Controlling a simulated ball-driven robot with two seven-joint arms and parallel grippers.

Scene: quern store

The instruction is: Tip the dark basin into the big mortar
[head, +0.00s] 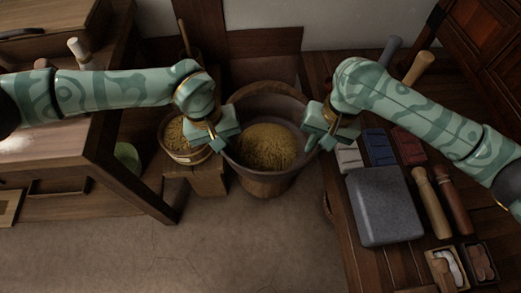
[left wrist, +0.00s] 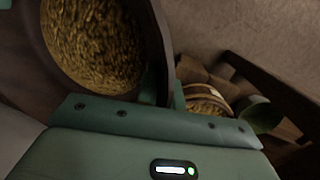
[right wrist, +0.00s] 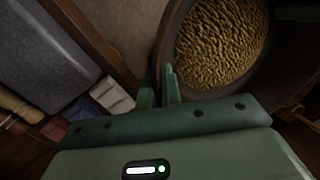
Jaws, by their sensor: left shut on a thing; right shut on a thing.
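The dark basin (head: 291,113) is in the middle of the head view, with yellow-brown grain (head: 267,148) in it. My left gripper (head: 226,141) is shut on its left rim and my right gripper (head: 318,139) on its right rim. In the left wrist view the fingers pinch the dark wall beside the grain (left wrist: 95,45). The right wrist view shows the same at the other side, with grain (right wrist: 222,42) inside. Brown wood (head: 264,186) below the rim seems to be the big mortar, largely hidden; I cannot tell the gap between them.
A banded tub of grain (head: 181,155) stands on a wooden stool (head: 207,178) at left. A green bowl (head: 127,156) is on a shelf further left. The right bench holds a grey stone block (head: 384,205), coloured blocks and wooden pestles (head: 431,203). Floor (head: 255,245) in front is clear.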

